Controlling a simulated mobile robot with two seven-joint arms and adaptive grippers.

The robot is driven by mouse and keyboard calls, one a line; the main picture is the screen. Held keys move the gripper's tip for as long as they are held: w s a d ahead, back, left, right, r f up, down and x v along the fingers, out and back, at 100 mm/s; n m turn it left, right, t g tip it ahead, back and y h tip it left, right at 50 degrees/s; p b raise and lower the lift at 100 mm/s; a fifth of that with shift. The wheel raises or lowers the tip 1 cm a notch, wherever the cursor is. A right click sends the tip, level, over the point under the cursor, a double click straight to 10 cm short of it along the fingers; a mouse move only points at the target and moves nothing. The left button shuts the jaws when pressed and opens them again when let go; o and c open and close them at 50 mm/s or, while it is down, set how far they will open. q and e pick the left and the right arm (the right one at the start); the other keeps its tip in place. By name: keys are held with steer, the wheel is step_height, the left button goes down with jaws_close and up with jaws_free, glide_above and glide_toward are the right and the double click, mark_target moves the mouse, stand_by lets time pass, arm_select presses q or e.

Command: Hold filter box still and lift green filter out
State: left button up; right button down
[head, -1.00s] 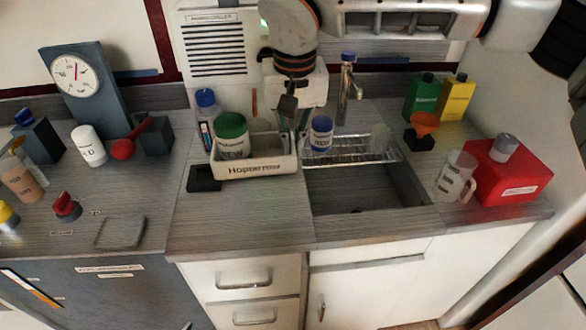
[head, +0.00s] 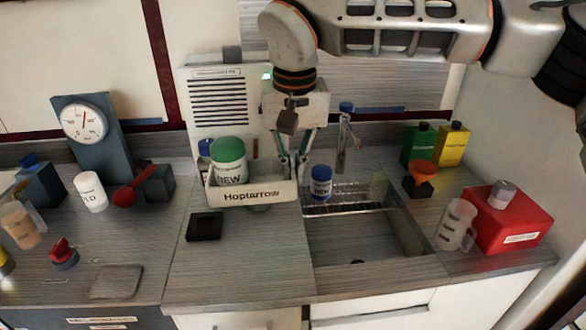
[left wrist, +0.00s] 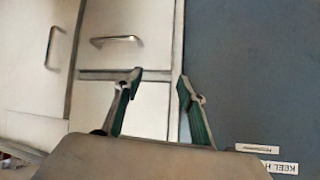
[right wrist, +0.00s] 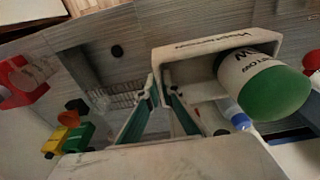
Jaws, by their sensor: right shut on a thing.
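The white box (head: 255,195), labelled Hoplarrow, hangs level above the counter at the back. A white canister with a green lid (head: 229,160), marked NEW, stands upright in it. The canister (right wrist: 266,85) and the box rim (right wrist: 215,42) also show in the right wrist view. My right gripper (head: 297,176) is shut on the box's right end wall. Its fingers (right wrist: 160,85) show close together at that wall. My left gripper (left wrist: 156,78) is open and empty in the left wrist view, in front of white drawers; it is outside the head view.
A black square pad (head: 205,226) lies on the counter at the front left of the box. A blue-capped bottle (head: 321,183) stands by the sink rack, right of the gripper. A red canister (head: 508,222) and clear jug (head: 456,224) stand at right.

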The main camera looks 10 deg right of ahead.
steer(key=shift+f, duration=1.05)
steer(key=shift+f+b, duration=2.25)
steer(key=shift+f, duration=6.1)
arm_select(q)
step_height(320, 180, down, 7)
steer(key=s, duration=0.2)
steer(key=shift+s+g, duration=0.3)
steer(key=shift+g, duration=0.1)
steer(key=shift+w+r, duration=0.2)
steer(key=shift+r, duration=0.35)
arm_select(e)
steer(key=shift+f, duration=0.4)
